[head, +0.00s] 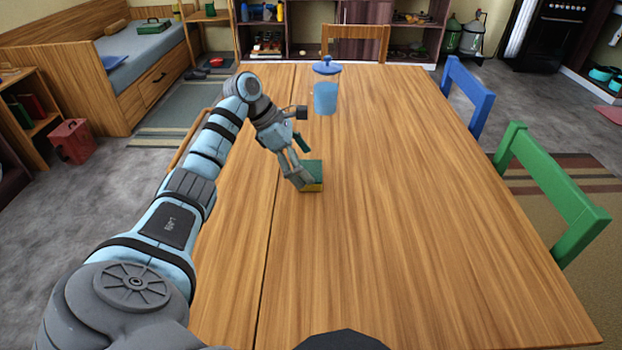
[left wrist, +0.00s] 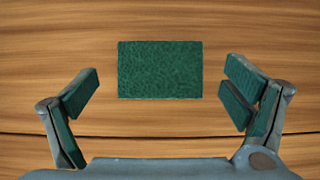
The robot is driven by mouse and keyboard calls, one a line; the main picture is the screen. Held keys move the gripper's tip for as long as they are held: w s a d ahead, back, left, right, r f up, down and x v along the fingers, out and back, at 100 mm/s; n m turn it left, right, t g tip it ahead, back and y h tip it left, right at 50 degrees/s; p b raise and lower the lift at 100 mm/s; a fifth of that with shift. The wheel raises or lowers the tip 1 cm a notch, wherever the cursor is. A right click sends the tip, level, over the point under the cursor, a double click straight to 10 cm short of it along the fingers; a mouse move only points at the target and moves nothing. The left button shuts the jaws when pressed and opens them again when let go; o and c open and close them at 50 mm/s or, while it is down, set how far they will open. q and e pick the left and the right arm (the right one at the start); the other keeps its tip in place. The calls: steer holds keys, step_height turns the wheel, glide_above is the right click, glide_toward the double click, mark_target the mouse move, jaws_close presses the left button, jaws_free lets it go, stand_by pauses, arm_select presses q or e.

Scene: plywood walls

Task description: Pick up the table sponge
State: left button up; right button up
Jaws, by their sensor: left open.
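The table sponge (head: 315,172) lies flat on the wooden table, with a green top and a yellow lower layer. In the left wrist view its green top (left wrist: 160,69) is a full rectangle between and slightly beyond the two fingers. My left gripper (head: 303,165) points down at the sponge and partly covers its left side in the head view. In the left wrist view the left gripper (left wrist: 160,95) is open, with a gap on each side of the sponge and nothing held. My right gripper is not in view.
A blue lidded jar (head: 326,97) stands on the table behind the sponge. A blue chair (head: 468,95) and a green chair (head: 550,185) stand along the right edge, a wooden chair (head: 355,40) at the far end. The table's right and near parts are clear.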

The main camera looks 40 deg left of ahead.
mark_target(310, 170)
arm_select(q)
steer(key=shift+x, duration=1.1)
steer(key=shift+d+f, duration=0.1)
steer(key=shift+f, duration=0.1)
steer(key=shift+r, duration=0.1)
steer(key=shift+c, duration=0.4)
steer(key=c, duration=1)
steer(key=shift+r, duration=0.35)
step_height(310, 170, up, 9)
steer(key=p, duration=0.3)
steer(key=shift+r, duration=0.25)
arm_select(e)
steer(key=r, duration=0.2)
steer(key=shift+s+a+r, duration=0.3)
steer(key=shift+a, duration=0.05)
